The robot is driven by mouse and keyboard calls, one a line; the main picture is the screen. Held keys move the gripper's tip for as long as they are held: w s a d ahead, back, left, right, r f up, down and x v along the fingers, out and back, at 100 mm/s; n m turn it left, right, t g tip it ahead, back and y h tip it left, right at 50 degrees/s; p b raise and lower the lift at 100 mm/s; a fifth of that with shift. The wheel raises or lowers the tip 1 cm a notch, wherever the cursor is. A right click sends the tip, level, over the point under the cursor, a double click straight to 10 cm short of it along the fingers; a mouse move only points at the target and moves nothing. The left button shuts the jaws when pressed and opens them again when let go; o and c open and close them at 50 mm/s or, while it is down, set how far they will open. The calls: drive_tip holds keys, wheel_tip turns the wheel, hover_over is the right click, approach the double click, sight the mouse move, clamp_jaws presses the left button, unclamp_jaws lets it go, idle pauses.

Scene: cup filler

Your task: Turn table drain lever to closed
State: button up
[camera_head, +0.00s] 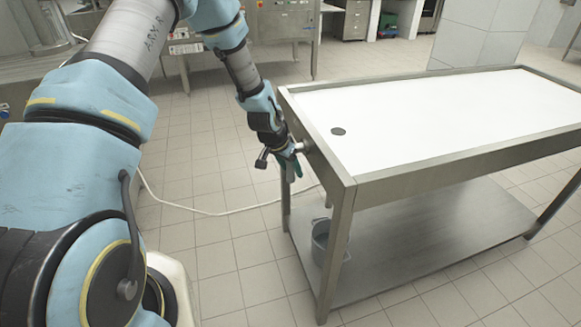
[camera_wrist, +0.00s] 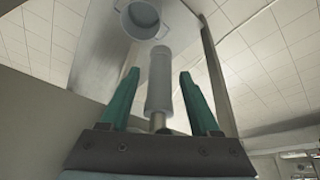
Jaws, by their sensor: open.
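The drain lever (camera_wrist: 159,82) shows in the wrist view as a grey cylindrical grip on a thin rod. It lies between the two green fingers of my gripper (camera_wrist: 158,78), with a gap visible on each side. In the head view my gripper (camera_head: 292,170) is at the table's near left side, fingers pointing down, beside metal fittings (camera_head: 303,146) on the table's edge. The fingers are open. The table (camera_head: 316,140) has a white top with a dark round drain hole (camera_head: 338,131) near this end. The lever is mostly hidden by my gripper in the head view.
A metal bucket (camera_head: 322,240) stands on the table's lower shelf (camera_head: 430,240), below the drain end; it also shows in the wrist view (camera_wrist: 140,18). Table legs (camera_head: 335,255) stand close to my gripper. A white cable (camera_head: 215,213) lies on the tiled floor.

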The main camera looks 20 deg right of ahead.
clamp_jaws()
idle(0.5)
idle(0.9)
